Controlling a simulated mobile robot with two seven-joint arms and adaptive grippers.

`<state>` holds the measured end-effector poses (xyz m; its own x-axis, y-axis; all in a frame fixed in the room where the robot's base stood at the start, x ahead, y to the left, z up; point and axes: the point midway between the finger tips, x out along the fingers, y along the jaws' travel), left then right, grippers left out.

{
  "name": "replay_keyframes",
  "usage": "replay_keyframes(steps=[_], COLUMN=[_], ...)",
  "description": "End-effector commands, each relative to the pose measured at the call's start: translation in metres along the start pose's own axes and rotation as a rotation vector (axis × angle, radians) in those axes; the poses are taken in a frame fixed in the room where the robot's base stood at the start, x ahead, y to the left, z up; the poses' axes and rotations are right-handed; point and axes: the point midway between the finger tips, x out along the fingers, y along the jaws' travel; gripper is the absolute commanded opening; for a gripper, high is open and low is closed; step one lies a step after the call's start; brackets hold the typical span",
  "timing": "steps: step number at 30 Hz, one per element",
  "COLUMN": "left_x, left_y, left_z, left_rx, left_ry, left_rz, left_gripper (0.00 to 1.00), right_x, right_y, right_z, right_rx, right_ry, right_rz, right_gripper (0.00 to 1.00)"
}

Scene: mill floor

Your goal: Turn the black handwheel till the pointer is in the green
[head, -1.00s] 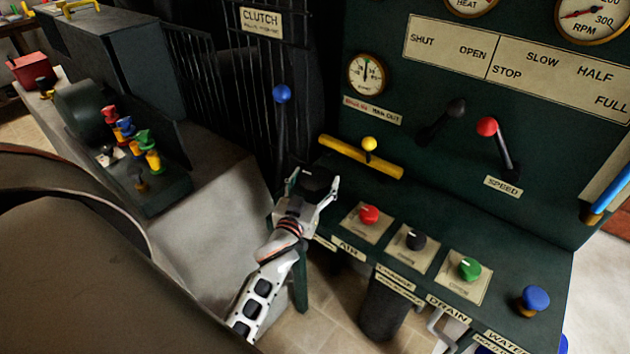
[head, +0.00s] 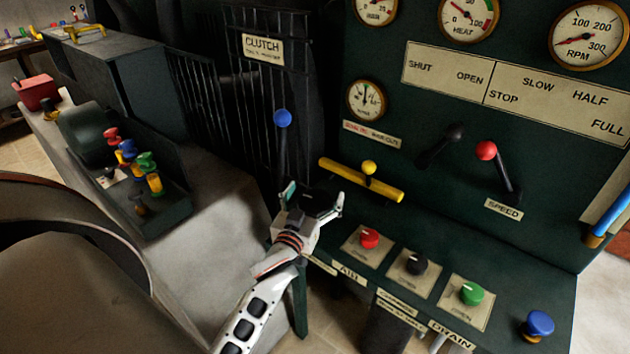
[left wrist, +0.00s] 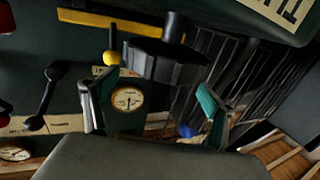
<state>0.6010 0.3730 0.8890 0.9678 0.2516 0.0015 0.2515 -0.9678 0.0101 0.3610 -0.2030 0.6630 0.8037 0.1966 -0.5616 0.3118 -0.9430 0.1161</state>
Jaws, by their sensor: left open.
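The black handwheel (head: 322,201) sits at the left end of the panel's ledge, partly hidden by my left gripper. My left gripper (head: 315,199) is open, with one finger on either side of the handwheel. In the left wrist view the ribbed black handwheel (left wrist: 165,64) lies between and beyond the two spread fingers (left wrist: 150,105); I cannot tell whether they touch it. A small round brass-rimmed gauge (head: 366,100) is on the panel above; it also shows in the left wrist view (left wrist: 127,98). Its pointer stands about upright, but its coloured zone is too small to read. My right gripper is out of view.
A yellow bar (head: 361,180) with a yellow-knobbed lever is close right of my gripper. A blue-knobbed lever (head: 282,119) stands just behind it. Red (head: 370,238), black (head: 415,263) and green (head: 471,293) knobs line the ledge. A grey block (head: 225,235) is at left.

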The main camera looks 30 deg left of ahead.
Motion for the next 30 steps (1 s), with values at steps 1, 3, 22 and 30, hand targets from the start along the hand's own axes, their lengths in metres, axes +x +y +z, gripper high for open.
replay_keyframes(steps=[1, 3, 22, 30], left_x=[0.000, 0.000, 0.000, 0.000], left_y=[-0.001, 0.000, 0.001, 0.001], left_z=[-0.012, -0.025, -0.068, -0.068], left_rx=[0.003, 0.001, 0.000, 0.000], left_ry=[0.006, 0.005, 0.000, 0.000], left_rz=[0.001, 0.002, 0.000, 0.000], left_gripper=[0.85, 0.85, 0.85, 0.85], right_x=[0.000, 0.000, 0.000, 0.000], right_y=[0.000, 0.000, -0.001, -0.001], right_z=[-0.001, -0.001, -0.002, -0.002], right_rx=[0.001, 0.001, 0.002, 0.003], right_ry=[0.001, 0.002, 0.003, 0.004], right_rz=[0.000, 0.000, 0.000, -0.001], right_gripper=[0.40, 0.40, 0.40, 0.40])
